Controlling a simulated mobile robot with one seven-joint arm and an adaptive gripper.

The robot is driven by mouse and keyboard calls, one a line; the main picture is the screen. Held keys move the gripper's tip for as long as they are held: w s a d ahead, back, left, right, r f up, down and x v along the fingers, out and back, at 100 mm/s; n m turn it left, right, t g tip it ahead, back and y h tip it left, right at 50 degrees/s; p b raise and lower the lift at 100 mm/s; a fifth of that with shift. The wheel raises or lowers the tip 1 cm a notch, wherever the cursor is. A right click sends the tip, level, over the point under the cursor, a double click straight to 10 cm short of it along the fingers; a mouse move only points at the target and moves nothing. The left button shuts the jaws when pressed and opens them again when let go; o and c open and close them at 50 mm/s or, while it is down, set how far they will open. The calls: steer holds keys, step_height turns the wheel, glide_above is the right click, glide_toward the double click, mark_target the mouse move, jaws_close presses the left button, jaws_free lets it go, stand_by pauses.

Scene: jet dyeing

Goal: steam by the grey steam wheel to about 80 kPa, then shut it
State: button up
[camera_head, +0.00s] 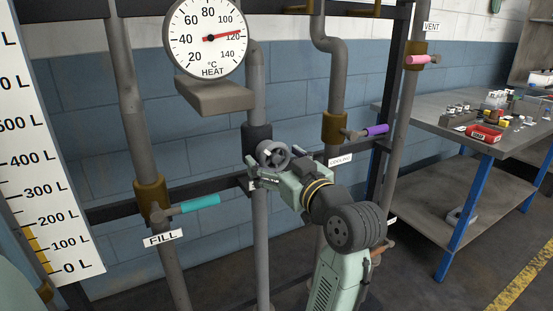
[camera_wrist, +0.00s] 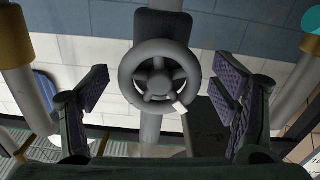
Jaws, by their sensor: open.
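The grey steam wheel (camera_head: 273,154) sits on a vertical pipe below a dark valve body (camera_head: 257,138). Its label is mostly hidden behind my arm. In the wrist view the wheel (camera_wrist: 158,78) is near the middle, with a small white mark on its lower right rim. My gripper (camera_head: 262,174) is open in front of the wheel. In the wrist view its fingers stand apart on the left and right of the wheel, with gaps visible. The round HEAT dial (camera_head: 207,38) is marked in °C, and its red needle points near 120. No kPa dial is in view.
A turquoise FILL handle (camera_head: 200,203) is left of my arm. A purple COOLING handle (camera_head: 375,131) and a pink VENT handle (camera_head: 423,59) are to the right. The litre scale (camera_head: 45,150) stands far left. A workbench (camera_head: 428,112) with small items stands right.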

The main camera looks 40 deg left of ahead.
steer(key=c, duration=1.2)
steer(key=shift+o, duration=0.2)
steer(key=shift+r+m, duration=0.1)
steer(key=shift+m, duration=0.2)
steer(key=m+p, duration=0.3)
steer(key=shift+r+m, duration=0.1)
steer(key=shift+m, duration=0.3)
steer(key=shift+m+p, duration=1.5)
steer(key=shift+m, duration=0.8)
steer(key=o, duration=1.2)
steer(key=shift+c, duration=0.2)
